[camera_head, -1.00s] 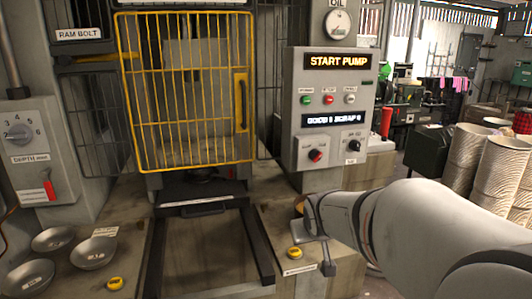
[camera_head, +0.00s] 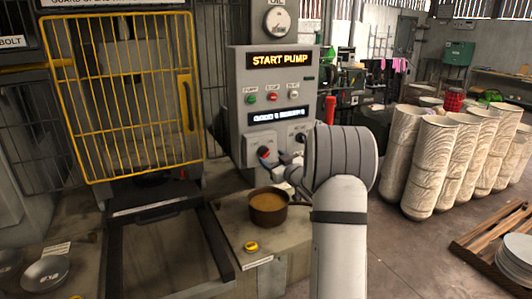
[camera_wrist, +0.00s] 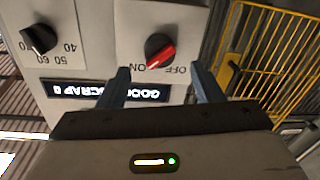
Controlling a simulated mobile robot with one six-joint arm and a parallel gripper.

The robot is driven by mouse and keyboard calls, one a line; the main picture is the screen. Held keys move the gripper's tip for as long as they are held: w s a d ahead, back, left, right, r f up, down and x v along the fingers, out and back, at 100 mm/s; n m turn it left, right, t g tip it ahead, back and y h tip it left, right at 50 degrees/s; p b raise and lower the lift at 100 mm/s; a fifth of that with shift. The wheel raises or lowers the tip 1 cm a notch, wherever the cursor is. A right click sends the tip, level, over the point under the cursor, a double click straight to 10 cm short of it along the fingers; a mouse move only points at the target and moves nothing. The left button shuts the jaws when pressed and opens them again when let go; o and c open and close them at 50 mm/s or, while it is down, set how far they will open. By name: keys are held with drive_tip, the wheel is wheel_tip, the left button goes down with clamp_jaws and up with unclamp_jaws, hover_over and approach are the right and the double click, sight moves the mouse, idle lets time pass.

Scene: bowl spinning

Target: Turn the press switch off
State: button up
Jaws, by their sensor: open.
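The grey control panel (camera_head: 234,110) carries a rotary switch (camera_head: 264,152) with a red-and-black handle at its lower left. In the wrist view, upside down, this switch (camera_wrist: 160,48) shows close up beside ON and OFF labels. Its red end slants towards ON. My gripper (camera_wrist: 160,70) is open, with one finger to each side of the switch in that view and nothing held. No contact with the handle can be made out. In the head view my gripper (camera_head: 283,168) is at the panel's lower part, partly hidden by my wrist.
A black dial (camera_head: 300,138) sits right of the switch. The yellow guard cage (camera_head: 186,105) is to the left. Stacked patterned containers (camera_head: 408,160) stand at the right.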

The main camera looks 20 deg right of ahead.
sight(266, 154)
drive_tip(key=shift+w+a+p, duration=0.15)
drive_tip(key=shift+w+p, duration=0.15)
drive_tip(key=shift+w, duration=0.85)
drive_tip(key=shift+w+a+p, duration=0.15)
drive_tip(key=shift+w+p, duration=0.1)
drive_tip(key=shift+w, duration=0.9)
drive_tip(key=shift+c, duration=0.2)
drive_tip(key=c, duration=0.9)
drive_tip(key=shift+a, duration=0.15)
drive_tip(key=shift+c, duration=0.3)
drive_tip(key=shift+f+b, duration=0.1)
drive_tip(key=shift+b, duration=0.2)
